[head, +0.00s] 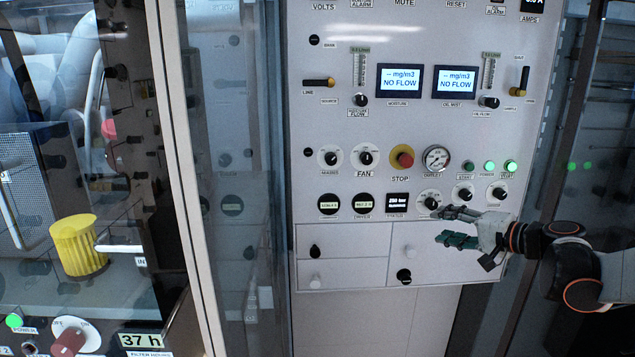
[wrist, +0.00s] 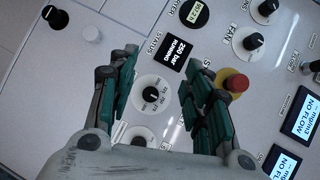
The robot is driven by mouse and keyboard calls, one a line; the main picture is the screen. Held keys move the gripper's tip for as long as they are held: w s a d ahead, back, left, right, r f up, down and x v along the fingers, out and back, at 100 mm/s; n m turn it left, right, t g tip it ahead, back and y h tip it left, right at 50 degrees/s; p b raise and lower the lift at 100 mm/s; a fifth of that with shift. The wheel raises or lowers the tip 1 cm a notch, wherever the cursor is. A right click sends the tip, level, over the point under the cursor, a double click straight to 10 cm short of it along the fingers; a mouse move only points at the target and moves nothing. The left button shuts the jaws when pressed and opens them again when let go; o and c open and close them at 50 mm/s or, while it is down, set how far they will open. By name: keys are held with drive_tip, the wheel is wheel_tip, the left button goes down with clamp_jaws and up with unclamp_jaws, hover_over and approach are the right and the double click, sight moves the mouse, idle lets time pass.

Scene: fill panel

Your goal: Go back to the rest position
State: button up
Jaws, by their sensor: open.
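My gripper (head: 452,226) is in front of the lower right part of the white control panel (head: 300,185) in the head view. Its two green-padded fingers are apart and nothing is between them. In the wrist view my gripper (wrist: 158,88) points at the panel, with a black knob (wrist: 152,94) on a round white dial showing between the fingers. In the head view that knob (head: 431,203) sits just above and left of the fingertips. I cannot tell whether a fingertip touches the panel.
A red stop button (head: 404,159) on a yellow ring and a gauge (head: 437,158) sit above my gripper. A glass-fronted cabinet with a yellow filter (head: 79,246) stands at left. A dark glass door edge (head: 548,130) stands at right.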

drive_tip(key=s+a+f+n+g+h+b, duration=0.1)
drive_tip(key=s+a+f+n+g+b, duration=0.2)
drive_tip(key=s+a, duration=0.6)
drive_tip(key=s+a+f+n+g+b, duration=0.1)
drive_tip(key=s+a+f+n+g, duration=0.3)
drive_tip(key=a, duration=0.8)
drive_tip(key=s+d+f+n+t+h+b, duration=0.1)
drive_tip(key=s+d+f+h, duration=0.2)
drive_tip(key=s, duration=0.6)
drive_tip(key=s+d+f+n+h+b, duration=0.1)
drive_tip(key=s+d+f+h, duration=0.3)
drive_tip(key=s, duration=0.6)
drive_tip(key=shift+d+f+t+b, duration=0.35)
drive_tip(key=shift+d+f+t, duration=0.05)
drive_tip(key=shift+d+f, duration=0.5)
drive_tip(key=shift+c, duration=0.5)
clamp_jaws()
